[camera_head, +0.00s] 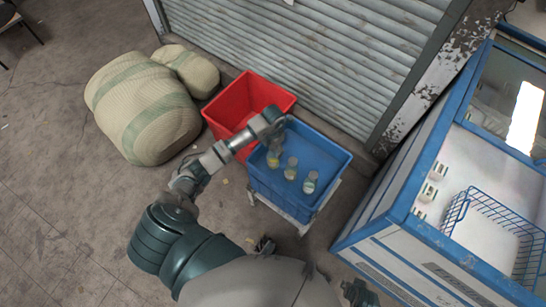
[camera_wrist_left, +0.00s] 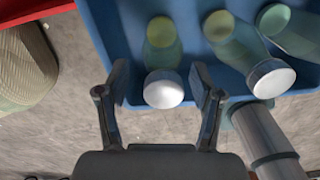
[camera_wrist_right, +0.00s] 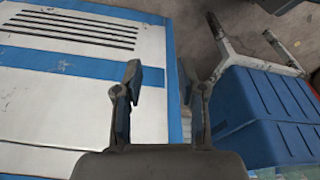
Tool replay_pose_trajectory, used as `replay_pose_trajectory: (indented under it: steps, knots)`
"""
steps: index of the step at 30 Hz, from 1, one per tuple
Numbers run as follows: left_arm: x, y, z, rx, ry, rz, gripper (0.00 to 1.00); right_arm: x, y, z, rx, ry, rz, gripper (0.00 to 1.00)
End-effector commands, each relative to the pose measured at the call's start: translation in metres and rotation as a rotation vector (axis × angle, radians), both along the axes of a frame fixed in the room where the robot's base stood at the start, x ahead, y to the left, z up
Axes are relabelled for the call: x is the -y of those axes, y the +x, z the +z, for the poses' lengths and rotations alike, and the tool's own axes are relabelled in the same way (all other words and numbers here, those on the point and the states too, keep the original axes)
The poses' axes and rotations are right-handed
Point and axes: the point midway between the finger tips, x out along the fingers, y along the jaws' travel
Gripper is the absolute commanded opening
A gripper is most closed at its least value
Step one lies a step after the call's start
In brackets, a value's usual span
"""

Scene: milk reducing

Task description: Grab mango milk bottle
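Several capped bottles are in the blue crate (camera_head: 330,155). A bottle with yellow contents (camera_head: 273,160), which looks like the mango milk, is nearest my left gripper (camera_head: 275,138). In the left wrist view, a white-capped bottle (camera_wrist_left: 162,52) lies ahead of my open left gripper (camera_wrist_left: 160,82), its cap between the fingertips, with a gap on each side. Two more bottles (camera_wrist_left: 236,42) (camera_wrist_left: 290,28) are to its right; in the head view they are a pale one (camera_head: 291,170) and another (camera_head: 310,183). My right gripper (camera_wrist_right: 160,78) is open and empty, away from the bottles.
A red crate (camera_head: 232,98) adjoins the blue crate on the left, with stuffed sacks (camera_head: 145,105) beyond. A blue-and-white freezer (camera_head: 400,215) with a wire basket (camera_head: 495,235) stands at right. A roller shutter (camera_head: 310,45) is behind.

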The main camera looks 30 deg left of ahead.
Motion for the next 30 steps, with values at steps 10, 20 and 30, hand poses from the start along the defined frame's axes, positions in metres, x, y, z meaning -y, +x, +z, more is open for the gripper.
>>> replay_pose_trajectory:
  steps: [10, 20, 30]
  knots:
    - [0.0, 0.0, 0.0, 0.0, -0.001, 0.0, 0.0, 0.001, 0.0, -0.001, -0.004, -0.003, 0.0, 0.4]
    - [0.0, 0.001, 0.006, 0.002, -0.001, 0.0, 0.0, 0.0, 0.001, 0.0, 0.0, -0.001, 0.0, 0.4]
    - [0.0, 0.002, 0.073, 0.006, 0.0, -0.001, 0.0, 0.0, -0.003, -0.031, -0.009, -0.001, 0.004, 0.4]
